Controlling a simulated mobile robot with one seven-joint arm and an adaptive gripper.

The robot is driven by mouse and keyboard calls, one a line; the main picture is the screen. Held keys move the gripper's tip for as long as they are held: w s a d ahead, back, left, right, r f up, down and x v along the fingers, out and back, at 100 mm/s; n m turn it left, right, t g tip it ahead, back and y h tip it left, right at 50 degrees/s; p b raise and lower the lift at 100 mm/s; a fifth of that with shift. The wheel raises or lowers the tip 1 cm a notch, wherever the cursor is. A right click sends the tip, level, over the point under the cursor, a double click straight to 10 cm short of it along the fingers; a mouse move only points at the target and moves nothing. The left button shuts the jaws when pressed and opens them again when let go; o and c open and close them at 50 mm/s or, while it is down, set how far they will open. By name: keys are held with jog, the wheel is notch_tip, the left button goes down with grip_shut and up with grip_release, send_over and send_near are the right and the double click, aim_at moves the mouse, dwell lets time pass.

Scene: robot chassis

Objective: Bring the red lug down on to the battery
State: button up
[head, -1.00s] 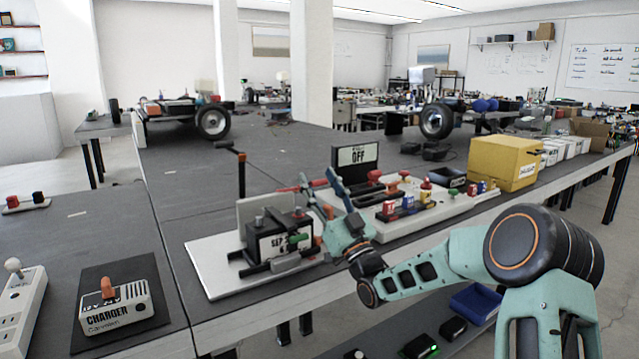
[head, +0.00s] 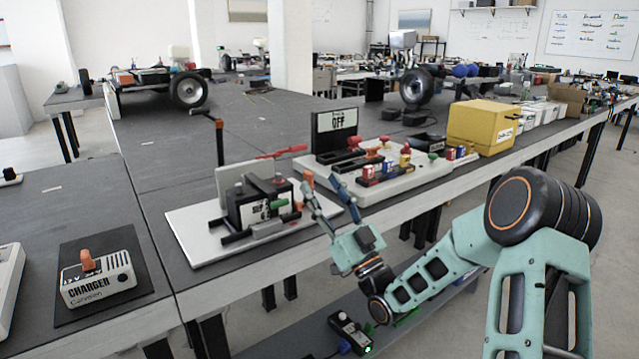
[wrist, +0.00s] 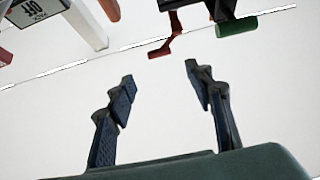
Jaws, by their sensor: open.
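The black battery (head: 250,208) sits on a white board (head: 205,238) on the bench. A red bar with a handle (head: 282,152) shows behind it; I cannot tell whether this is the red lug. A small red piece (wrist: 161,48), possibly the lug, shows beyond my fingertips in the wrist view. A green handle (head: 278,203) is at the battery's front right, also seen in the wrist view (wrist: 237,27). My gripper (head: 322,184) is open, right of the battery near the bench edge, with nothing between its fingers in the wrist view (wrist: 160,74).
An OFF sign (head: 337,121) and a white board of coloured parts (head: 410,180) stand right of the battery. A yellow box (head: 483,125) is farther right. A charger (head: 97,279) lies on a mat at left. A black post (head: 219,150) rises behind the battery.

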jog(key=shift+c, duration=0.7)
jog(key=shift+a+r, duration=0.1)
jog(key=shift+r, duration=0.2)
jog(key=shift+c, duration=1.2)
jog(key=r+g+p, duration=0.1)
jog(key=r+p, duration=0.1)
jog(key=p, duration=0.1)
jog(key=w+a+r+g+p, duration=0.1)
jog(key=r+p, duration=0.2)
jog(key=p, duration=0.1)
jog(key=a+r+g+h+p, duration=0.1)
jog(key=r+p, duration=0.1)
jog(key=p, duration=0.1)
jog(key=shift+w+a+r+n, duration=0.1)
jog(key=shift+w+r+n, duration=0.15)
jog(key=shift+n, duration=0.15)
grip_shut()
notch_tip(320, 180, up, 5)
jog(key=g+h+p, duration=0.4)
jog(key=g+p, duration=0.1)
jog(key=p, duration=1)
send_over(299, 146)
jog(key=w+a, duration=0.1)
jog(key=f, duration=0.1)
jog(key=s+d+f, duration=0.1)
jog(key=shift+f+m, duration=0.3)
jog(key=shift+m, duration=0.1)
jog(key=shift+s+d+f, duration=0.2)
jog(key=shift+s+f, duration=0.15)
jog(key=shift+f, duration=0.25)
